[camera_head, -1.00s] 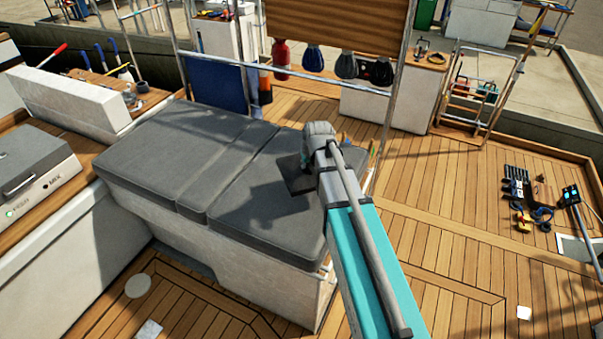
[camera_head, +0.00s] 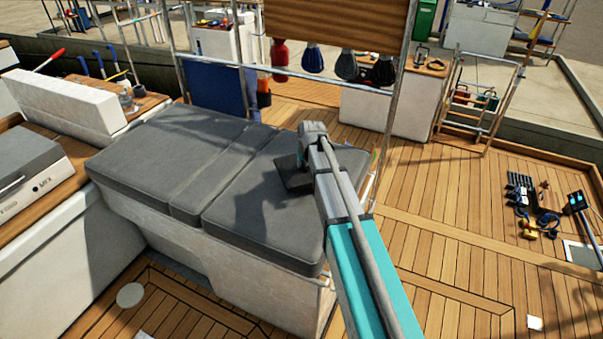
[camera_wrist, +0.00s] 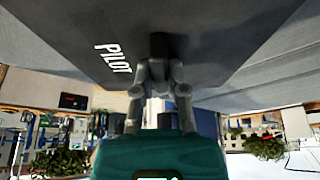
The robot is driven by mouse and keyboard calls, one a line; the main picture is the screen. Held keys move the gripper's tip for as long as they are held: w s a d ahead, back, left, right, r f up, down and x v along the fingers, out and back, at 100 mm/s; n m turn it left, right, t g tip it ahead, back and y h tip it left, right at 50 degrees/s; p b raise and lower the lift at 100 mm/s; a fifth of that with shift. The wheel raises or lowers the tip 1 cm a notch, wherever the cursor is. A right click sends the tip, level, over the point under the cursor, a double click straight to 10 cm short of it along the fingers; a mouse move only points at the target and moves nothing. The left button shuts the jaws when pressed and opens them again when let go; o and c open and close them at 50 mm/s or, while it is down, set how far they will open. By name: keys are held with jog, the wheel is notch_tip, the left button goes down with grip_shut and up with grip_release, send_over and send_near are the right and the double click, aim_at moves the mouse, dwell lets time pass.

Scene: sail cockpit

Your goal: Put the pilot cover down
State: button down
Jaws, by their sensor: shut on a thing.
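The pilot cover (camera_wrist: 95,40) is a dark flat plate with white "PILOT" lettering in the wrist view. In the head view the cover (camera_head: 292,178) shows as a small dark square over the right grey cushion (camera_head: 255,220), partly hidden by my arm. My gripper (camera_wrist: 158,70) is shut on a dark knob-like part at the cover's middle. In the head view its fingers are hidden behind my arm's end. The cover is over or on the cushion; I cannot tell whether it touches.
The grey cushions lie on a white bench, with free room on the left cushion (camera_head: 160,160). A metal frame with a wooden board (camera_head: 335,25) stands behind. Several tools lie on the deck at right (camera_head: 535,205). A white block (camera_head: 65,100) stands at left.

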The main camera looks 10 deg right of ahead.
aim_at(303, 170)
jog(key=shift+w+f+b, duration=0.5)
jog(key=shift+f+b, duration=0.15)
jog(key=shift+b, duration=0.05)
jog(key=shift+f+b, duration=1.35)
jog(key=shift+s+f, duration=0.1)
jog(key=shift+f, duration=0.05)
jog(key=c, duration=0.7)
grip_release()
jog(key=shift+r, duration=0.25)
jog(key=p+v, duration=1.1)
jog(key=v, duration=0.1)
jog(key=shift+d, duration=0.1)
